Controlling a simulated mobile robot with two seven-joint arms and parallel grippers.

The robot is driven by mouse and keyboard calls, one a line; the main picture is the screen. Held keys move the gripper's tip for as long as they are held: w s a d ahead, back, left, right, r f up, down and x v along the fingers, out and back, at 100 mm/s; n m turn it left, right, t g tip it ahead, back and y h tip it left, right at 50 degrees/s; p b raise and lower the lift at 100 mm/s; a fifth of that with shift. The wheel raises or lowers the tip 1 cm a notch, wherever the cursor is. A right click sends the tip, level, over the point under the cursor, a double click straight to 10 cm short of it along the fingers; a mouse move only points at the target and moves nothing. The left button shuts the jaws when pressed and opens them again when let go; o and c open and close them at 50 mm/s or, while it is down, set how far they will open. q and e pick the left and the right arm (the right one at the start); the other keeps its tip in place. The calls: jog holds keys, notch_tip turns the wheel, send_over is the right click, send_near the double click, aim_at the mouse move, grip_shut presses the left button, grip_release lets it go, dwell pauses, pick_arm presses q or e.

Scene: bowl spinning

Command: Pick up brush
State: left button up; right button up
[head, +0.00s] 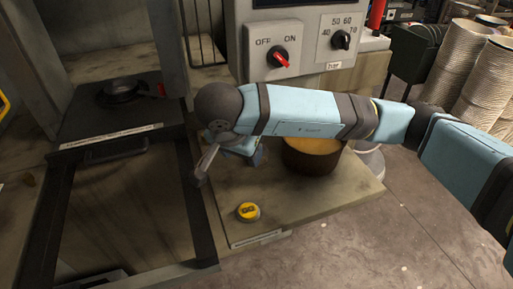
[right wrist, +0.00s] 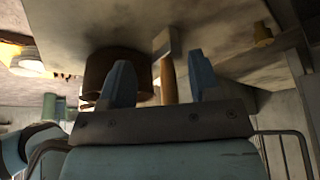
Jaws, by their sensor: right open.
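The brush (right wrist: 167,70) shows in the right wrist view, with a tan handle and a pale grey flat head. Its handle appears between the two blue fingers of my right gripper (right wrist: 160,78), which are apart. I cannot tell whether either finger touches it. In the head view my right arm comes in from the right across the table, and the right gripper (head: 250,152) is beside the brown tub. The brush is not distinguishable there and is likely hidden by my arm. My left gripper is not in view.
A brown tub with orange contents (head: 314,147) stands just right of the gripper; its wall (right wrist: 100,76) shows in the wrist view. A small yellow-topped round item (head: 248,211) sits near the table's front edge. The switch panel (head: 275,45) rises behind.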

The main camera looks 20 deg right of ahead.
jog(key=w+d, duration=0.2)
jog(key=w+d+f, duration=0.1)
jog(key=w+d, duration=0.2)
jog(key=shift+w+d, duration=0.1)
jog(key=shift+w, duration=0.25)
jog(key=c, duration=1.1)
jog(key=shift+o, duration=0.2)
notch_tip(320, 180, up, 20)
jog(key=shift+f+p, duration=0.1)
jog(key=shift+p, duration=0.95)
